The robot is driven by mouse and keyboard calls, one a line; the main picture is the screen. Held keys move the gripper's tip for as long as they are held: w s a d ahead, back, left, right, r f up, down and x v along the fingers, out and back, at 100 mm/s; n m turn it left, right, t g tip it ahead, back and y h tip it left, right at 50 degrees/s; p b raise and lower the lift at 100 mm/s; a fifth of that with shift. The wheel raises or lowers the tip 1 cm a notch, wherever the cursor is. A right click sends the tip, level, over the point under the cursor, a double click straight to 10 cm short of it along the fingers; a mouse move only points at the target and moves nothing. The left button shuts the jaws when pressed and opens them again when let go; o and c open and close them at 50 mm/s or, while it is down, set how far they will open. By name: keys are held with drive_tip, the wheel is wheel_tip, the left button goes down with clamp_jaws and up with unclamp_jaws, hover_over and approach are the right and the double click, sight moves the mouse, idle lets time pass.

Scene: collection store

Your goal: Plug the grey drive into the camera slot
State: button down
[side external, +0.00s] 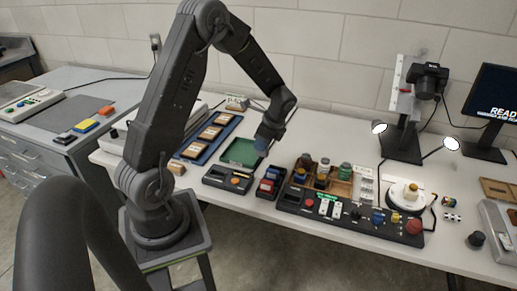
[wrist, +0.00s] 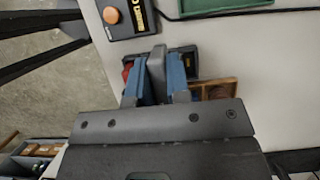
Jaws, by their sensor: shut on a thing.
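My gripper (wrist: 158,88) has blue fingers closed on the grey drive (wrist: 157,62), which stands between them in the wrist view. In the side view my gripper (side external: 262,146) hangs above the table, near a green tray; the drive cannot be made out there. A small dark rack (side external: 268,186) with red and dark pieces stands below and near the gripper; its edge shows behind the fingers in the wrist view (wrist: 188,52). A black camera (side external: 429,80) is on a stand at the back right. I cannot tell which opening is the camera slot.
A black box with an orange button (side external: 228,178) stands left of the rack. A green tray (side external: 240,151) lies behind it. A long control console (side external: 345,215) and a wooden crate (side external: 342,188) with jars stand to the right.

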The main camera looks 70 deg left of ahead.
drive_tip(key=w+d+f, duration=0.1)
drive_tip(key=w+d, duration=0.1)
drive_tip(key=d, duration=0.5)
drive_tip(key=w+d+f, duration=0.2)
drive_tip(key=d, duration=0.5)
drive_tip(key=shift+d+f, duration=0.1)
drive_tip(key=shift+f, duration=2.6)
drive_tip(key=shift+f, duration=0.6)
drive_tip(key=c, duration=1.4)
unclamp_jaws()
drive_tip(key=shift+v, duration=5.5)
